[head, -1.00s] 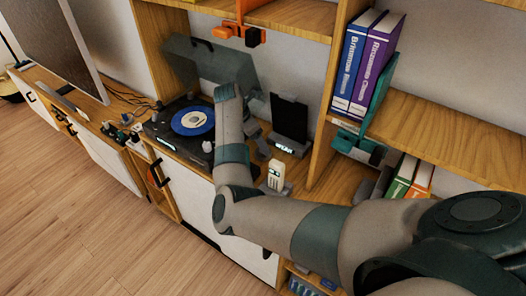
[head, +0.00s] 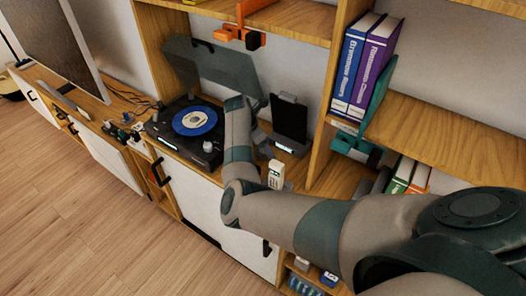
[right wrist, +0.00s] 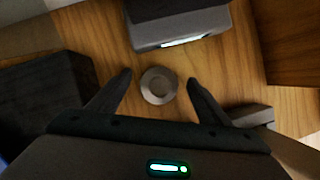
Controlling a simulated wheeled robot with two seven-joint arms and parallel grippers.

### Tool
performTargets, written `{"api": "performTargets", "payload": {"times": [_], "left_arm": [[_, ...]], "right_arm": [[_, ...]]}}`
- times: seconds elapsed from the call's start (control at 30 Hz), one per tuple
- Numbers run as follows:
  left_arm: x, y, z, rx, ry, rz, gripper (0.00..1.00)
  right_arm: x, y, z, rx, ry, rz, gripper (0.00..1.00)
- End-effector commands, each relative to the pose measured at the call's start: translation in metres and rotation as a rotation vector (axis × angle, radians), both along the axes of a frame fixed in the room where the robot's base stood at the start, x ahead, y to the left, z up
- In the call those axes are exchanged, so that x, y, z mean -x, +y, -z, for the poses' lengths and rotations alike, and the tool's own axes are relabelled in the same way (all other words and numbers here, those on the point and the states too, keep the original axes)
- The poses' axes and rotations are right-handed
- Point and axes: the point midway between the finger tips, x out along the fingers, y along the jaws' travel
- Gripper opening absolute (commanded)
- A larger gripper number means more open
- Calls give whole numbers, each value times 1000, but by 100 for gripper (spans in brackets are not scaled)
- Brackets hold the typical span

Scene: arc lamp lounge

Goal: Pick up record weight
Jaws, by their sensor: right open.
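The record weight (right wrist: 159,85) is a small round grey metal disc with a raised centre, lying on the wooden shelf in the right wrist view. My right gripper (right wrist: 160,78) is open, with one finger on each side of the weight. Gaps show between the fingers and the disc, so it is not gripped. In the head view my right arm reaches over the cabinet between the turntable and the black stand, and it hides the weight. My left gripper is in neither view.
The turntable (head: 165,139) with a blue-labelled record (head: 194,121) stands left of my arm, its lid raised. A black stand (head: 289,122) with a lit display (right wrist: 180,42) is close beyond the weight. Shelf uprights bound the right.

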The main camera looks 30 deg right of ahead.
Motion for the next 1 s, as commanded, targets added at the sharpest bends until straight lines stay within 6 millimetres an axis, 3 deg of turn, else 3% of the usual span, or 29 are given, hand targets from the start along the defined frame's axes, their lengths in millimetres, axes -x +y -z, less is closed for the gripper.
{"api": "performTargets", "payload": {"times": [0.23, 0.47, 0.77, 1.0], "left_arm": [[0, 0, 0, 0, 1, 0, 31], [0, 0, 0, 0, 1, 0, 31], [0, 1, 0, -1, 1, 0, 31], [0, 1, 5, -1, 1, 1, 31]], "right_arm": [[0, 0, 0, 0, 0, 0, 71], [0, 0, 0, 0, 0, 0, 21], [-1, 0, -2, 1, -1, 0, 21], [-1, 0, -16, 2, -4, 0, 21]]}}
